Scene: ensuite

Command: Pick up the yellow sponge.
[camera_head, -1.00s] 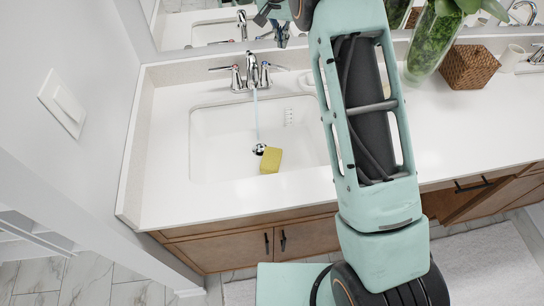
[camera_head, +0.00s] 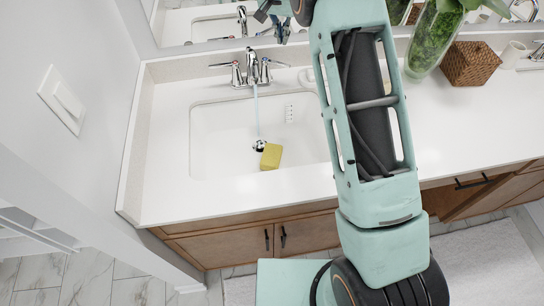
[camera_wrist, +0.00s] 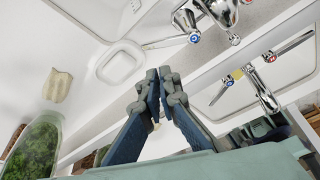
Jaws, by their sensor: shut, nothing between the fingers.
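The yellow sponge (camera_head: 271,156) lies in the white sink basin (camera_head: 215,150), at the front of the drain, in the head view. My gripper (camera_wrist: 159,80) shows in the wrist view with its blue-grey fingers brought together and nothing between them. In the head view my arm reaches up past the right side of the sink, and only a part of its end shows at the top edge. The gripper is well apart from the sponge. The sponge itself cannot be made out clearly in the wrist view.
A chrome faucet (camera_head: 251,70) runs a thin stream of water into the basin. A mirror (camera_head: 190,22) rises behind the counter (camera_head: 165,195). A white dish (camera_wrist: 120,66) lies near the faucet. A glass vase (camera_head: 428,45) and a woven basket (camera_head: 470,65) stand to the right.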

